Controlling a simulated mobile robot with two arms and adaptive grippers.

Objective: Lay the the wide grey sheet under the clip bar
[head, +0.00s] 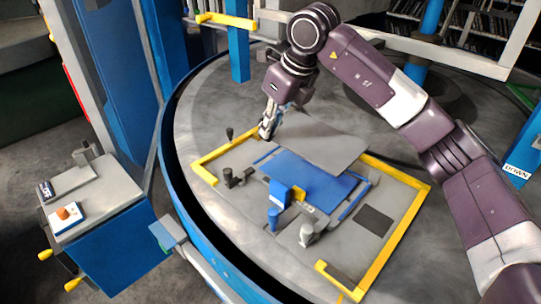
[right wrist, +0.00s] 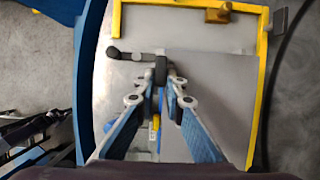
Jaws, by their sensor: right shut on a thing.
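The wide grey sheet (head: 328,143) is a flat plain plate above the far part of the blue plate (head: 312,183), covering some of it. In the right wrist view the sheet (right wrist: 215,85) spreads to the right of the fingertips. My right gripper (head: 267,126) is shut on the sheet's left edge; it also shows in the right wrist view (right wrist: 161,75). Whether the sheet touches the plate below is unclear. A blue block with a yellow part (head: 280,192) stands at the blue plate's near edge; I cannot tell whether it is the clip bar. My left gripper is out of view.
A yellow frame (head: 408,228) borders the grey work area on a round table (head: 215,120). Black-handled clamps (head: 234,178), a grey post (head: 307,233) and a dark square pad (head: 374,221) are within it. A control box (head: 95,205) stands at left.

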